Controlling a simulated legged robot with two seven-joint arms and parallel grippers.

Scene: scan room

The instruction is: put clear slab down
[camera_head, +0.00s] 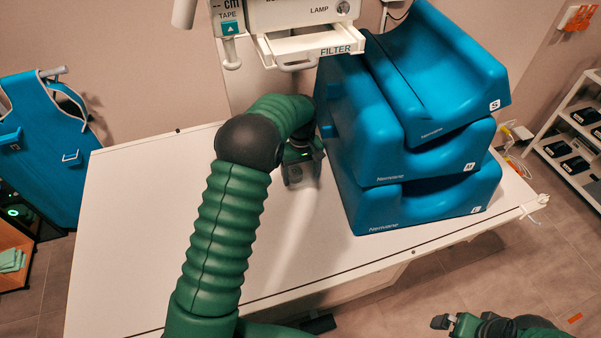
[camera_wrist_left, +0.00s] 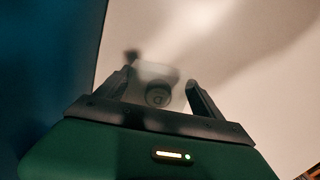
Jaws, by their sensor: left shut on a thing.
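My left gripper (camera_head: 297,181) reaches over the white table, close to the left side of the stacked blue cushions. In the left wrist view its two dark fingers (camera_wrist_left: 164,88) are shut on the clear slab (camera_wrist_left: 155,72), a see-through greyish piece with a round dark mark between the fingertips. The slab is blurred and faint against the pale surface; I cannot tell whether it touches the table. My right gripper (camera_head: 448,321) is at the bottom right, off the table's front edge, and its jaw state is unclear.
The stacked blue cushions (camera_head: 365,140) fill the right part of the white table (camera_head: 130,220). A filter drawer (camera_head: 312,45) on a lamp unit hangs above the back. The table's left part is clear. A blue apron (camera_head: 40,140) hangs at left; a shelf (camera_head: 570,135) stands at right.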

